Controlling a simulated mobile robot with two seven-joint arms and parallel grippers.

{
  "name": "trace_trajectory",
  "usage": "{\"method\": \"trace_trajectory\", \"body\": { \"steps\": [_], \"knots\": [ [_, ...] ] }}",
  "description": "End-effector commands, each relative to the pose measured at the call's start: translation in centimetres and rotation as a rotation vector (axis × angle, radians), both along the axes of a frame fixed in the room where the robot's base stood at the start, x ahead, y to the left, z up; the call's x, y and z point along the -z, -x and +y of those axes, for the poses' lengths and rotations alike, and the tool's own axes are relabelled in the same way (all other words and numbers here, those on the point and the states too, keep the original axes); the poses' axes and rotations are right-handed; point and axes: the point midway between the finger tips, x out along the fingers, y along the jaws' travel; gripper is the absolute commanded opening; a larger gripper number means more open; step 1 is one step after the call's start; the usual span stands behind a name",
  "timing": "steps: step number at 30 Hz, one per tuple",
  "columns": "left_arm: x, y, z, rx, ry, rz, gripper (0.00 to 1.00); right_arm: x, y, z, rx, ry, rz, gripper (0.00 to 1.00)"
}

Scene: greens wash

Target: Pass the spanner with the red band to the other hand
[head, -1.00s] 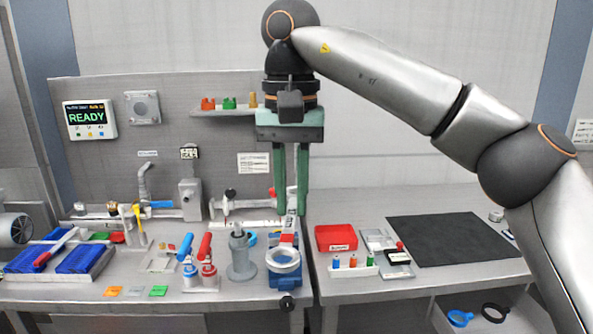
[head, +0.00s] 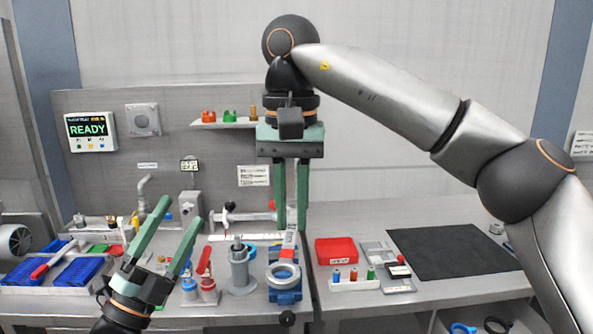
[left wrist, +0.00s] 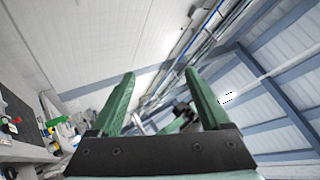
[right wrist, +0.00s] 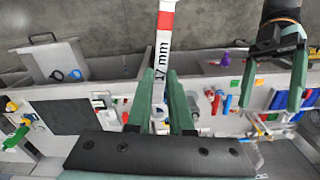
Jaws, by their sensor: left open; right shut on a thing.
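The spanner (right wrist: 158,62) is pale, with a red band (right wrist: 166,20) and the marking "17 mm". My right gripper (right wrist: 158,76) is shut on it, the red band lying beyond the fingertips. In the head view my right gripper (head: 291,228) points down, and the red-banded part (head: 289,240) shows just below its fingertips, above the vise. My left gripper (head: 182,210) is open and empty, tilted upward, left of the spanner and apart from it. It also shows in the right wrist view (right wrist: 271,106); its open fingers fill the left wrist view (left wrist: 159,74).
A blue vise (head: 284,280) stands below the spanner, with a grey cylindrical post (head: 241,272) to its left. Red and blue handled pieces (head: 207,285) stand near my left gripper. A red tray (head: 337,250) and a dark mat (head: 453,248) lie on the right.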

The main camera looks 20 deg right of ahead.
Motion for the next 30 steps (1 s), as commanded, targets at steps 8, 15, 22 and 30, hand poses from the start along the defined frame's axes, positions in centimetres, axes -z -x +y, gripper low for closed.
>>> {"method": "trace_trajectory", "body": {
  "steps": [8, 15, 22, 30],
  "knots": [
    [-12.5, 3.9, -3.5, -0.021, -0.168, -0.512, 0.80, 0.0, 0.0, 0.0, 0.000, -0.001, 0.000, 0.00],
    [-20.6, 9.4, -6.0, -0.058, -0.295, -0.952, 0.80, 0.0, 0.0, 0.0, 0.000, -0.001, 0.000, 0.00],
    [-25.1, 16.9, -10.3, -0.039, -0.394, -1.384, 0.80, 0.0, 0.0, 0.0, 0.000, -0.001, 0.000, 0.00],
    [-21.8, 25.5, -17.3, 0.073, -0.592, -2.008, 0.80, 0.0, 0.0, 0.0, 0.000, -0.001, 0.000, 0.00]
  ]
}}
